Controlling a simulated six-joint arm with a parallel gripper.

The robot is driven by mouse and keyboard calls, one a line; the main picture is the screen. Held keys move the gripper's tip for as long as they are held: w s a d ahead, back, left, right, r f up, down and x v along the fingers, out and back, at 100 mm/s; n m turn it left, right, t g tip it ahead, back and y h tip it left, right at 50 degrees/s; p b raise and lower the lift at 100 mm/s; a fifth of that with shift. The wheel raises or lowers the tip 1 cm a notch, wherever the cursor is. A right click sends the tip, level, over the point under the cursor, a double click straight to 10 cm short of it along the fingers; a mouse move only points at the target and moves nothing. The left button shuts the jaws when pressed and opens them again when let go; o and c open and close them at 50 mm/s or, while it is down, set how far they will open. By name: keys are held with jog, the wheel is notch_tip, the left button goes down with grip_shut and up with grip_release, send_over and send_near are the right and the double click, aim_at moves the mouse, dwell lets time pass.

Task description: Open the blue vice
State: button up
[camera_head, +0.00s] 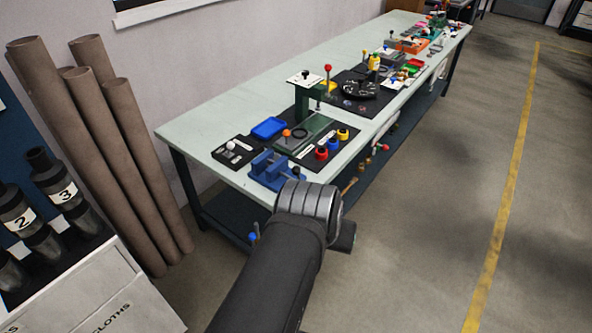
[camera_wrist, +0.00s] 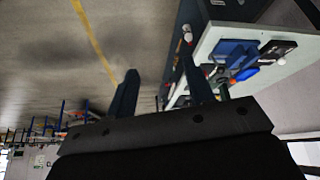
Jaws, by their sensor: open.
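The blue vice (camera_head: 270,172) stands at the near front corner of the bench in the head view. It is partly hidden behind my wrist, and I cannot tell how far its jaws are apart. My gripper is hidden behind my own arm in the head view. In the wrist view my gripper (camera_wrist: 160,88) shows two dark fingers spread wide, with nothing between them. The bench lies beyond the right finger there.
The pale bench (camera_head: 200,130) runs away to the right. Beside the vice are a black tray (camera_head: 229,153) with small parts, a blue tray (camera_head: 269,127) and a green press (camera_head: 306,100). Brown tubes (camera_head: 120,150) lean at the left wall. The floor right of the bench is clear.

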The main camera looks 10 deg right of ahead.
jog(key=w+d+r+g, duration=0.1)
jog(key=w+d+r, duration=0.25)
jog(key=w, duration=0.35)
jog(key=w+d+r, duration=0.2)
jog(key=w+d, duration=0.2)
jog(key=w, duration=0.3)
jog(key=w+d+f+n+g, duration=0.1)
jog(key=w+f, duration=0.1)
jog(key=w, duration=0.6)
jog(key=w+d+f+n+g, duration=0.1)
jog(key=w+d, duration=0.1)
jog(key=w, duration=0.6)
jog(key=n+g+y, duration=0.2)
jog(key=n, duration=0.2)
send_near(295, 167)
jog(key=f, duration=1.1)
jog(key=shift+s+d+f, duration=0.2)
jog(key=shift+d, duration=0.2)
jog(key=shift+t, duration=0.3)
grip_shut()
